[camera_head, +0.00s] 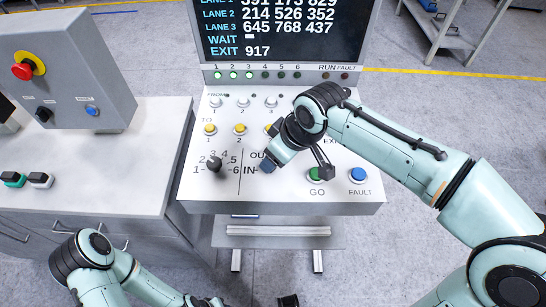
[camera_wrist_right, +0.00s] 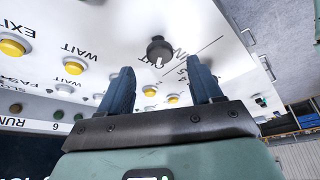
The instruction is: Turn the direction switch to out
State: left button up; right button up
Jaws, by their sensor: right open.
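The direction switch (camera_wrist_right: 159,50) is a dark round knob on the white panel, beside the IN lettering in the right wrist view. The knob appears between and beyond the fingertips, with no visible contact. Only parts of my left arm show at the bottom of the head view; its jaws cannot be made out.
The numbered selector knob (camera_head: 214,164) stands left of the switch. A green GO button (camera_head: 316,174) and blue FAULT button (camera_head: 358,175) lie to the right. Yellow buttons (camera_head: 240,128) sit above. A grey box with a red emergency stop (camera_head: 22,71) stands left.

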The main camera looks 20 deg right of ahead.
jog(key=v, duration=0.9)
jog(key=shift+p, duration=0.4)
jog(key=shift+a, duration=0.1)
